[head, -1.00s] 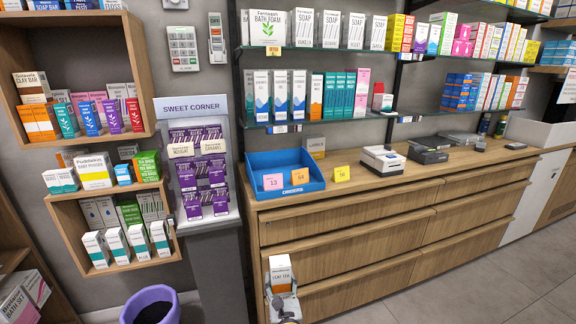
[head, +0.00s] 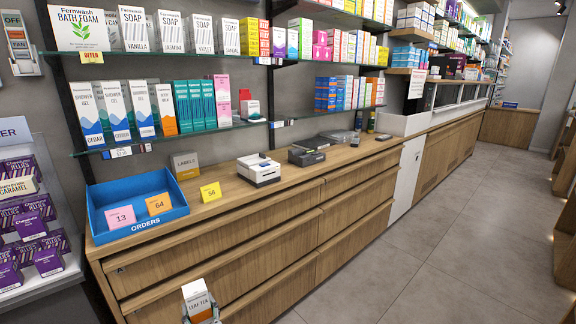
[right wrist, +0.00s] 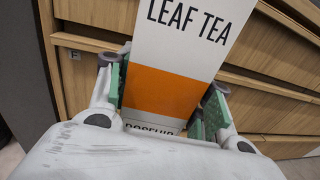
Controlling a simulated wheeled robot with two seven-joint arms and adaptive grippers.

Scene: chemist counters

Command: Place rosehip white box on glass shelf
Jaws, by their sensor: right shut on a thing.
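The rosehip white box (head: 197,299) is white with an orange band and the words LEAF TEA. It shows large in the right wrist view (right wrist: 185,50), with ROSEHIP partly readable low on it. My right gripper (head: 201,316) is shut on the box and holds it in front of the drawers, below the countertop. Its green-padded fingers (right wrist: 165,105) sit on both sides of the box. Glass shelves hang on the wall above the counter: a lower one (head: 165,137) and an upper one (head: 130,54). My left gripper is out of view.
The wooden counter (head: 225,195) carries a blue ORDERS tray (head: 150,228), a yellow 56 card (head: 210,192), a white printer (head: 259,170) and a dark device (head: 306,157). Shower gel boxes (head: 113,108) crowd the lower shelf's left. A short bare stretch lies near the red-and-white box (head: 249,106). Floor at right is clear.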

